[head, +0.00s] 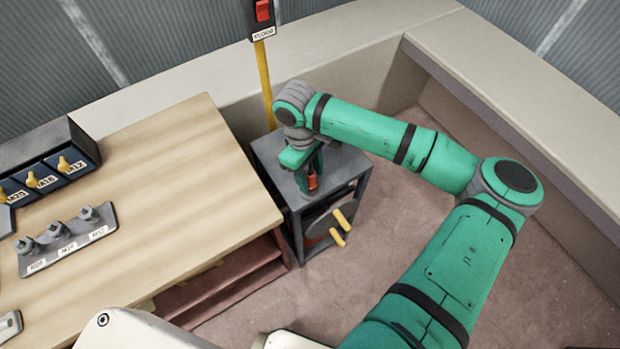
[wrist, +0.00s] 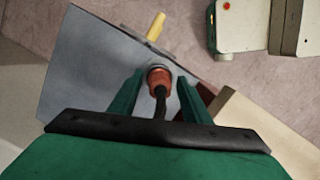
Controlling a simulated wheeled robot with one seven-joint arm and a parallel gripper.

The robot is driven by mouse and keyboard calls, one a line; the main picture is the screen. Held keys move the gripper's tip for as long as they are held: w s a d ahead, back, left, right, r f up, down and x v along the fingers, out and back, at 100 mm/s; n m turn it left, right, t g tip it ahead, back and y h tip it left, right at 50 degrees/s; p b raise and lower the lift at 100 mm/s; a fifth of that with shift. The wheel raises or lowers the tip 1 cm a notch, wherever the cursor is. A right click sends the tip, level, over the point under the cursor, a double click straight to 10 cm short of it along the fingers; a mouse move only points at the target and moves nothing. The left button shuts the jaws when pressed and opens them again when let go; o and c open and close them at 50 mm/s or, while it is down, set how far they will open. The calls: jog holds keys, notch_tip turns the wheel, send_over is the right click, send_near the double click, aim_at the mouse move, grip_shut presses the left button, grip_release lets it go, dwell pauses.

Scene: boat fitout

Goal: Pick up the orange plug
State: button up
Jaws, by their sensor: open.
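The orange plug (wrist: 160,80) with its black stem stands on top of a small grey cabinet (wrist: 75,70). In the head view the plug (head: 312,182) shows as a small orange-red piece at the cabinet top (head: 265,150), partly hidden by my gripper. My gripper (head: 308,180) reaches down over the cabinet. In the wrist view its two green fingers (wrist: 158,82) are open, one on each side of the plug, with a gap visible on both sides. Whether the plug is seated in something cannot be told.
A wooden workbench (head: 190,150) stands left of the cabinet, holding a labelled rack (head: 70,245) and a dark box (head: 45,150). Yellow handles (head: 340,228) stick out of the cabinet's front. A yellow pole (head: 265,85) with a red switch (head: 263,10) rises behind it.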

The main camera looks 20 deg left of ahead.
grip_shut()
jog(key=shift+r, duration=0.1)
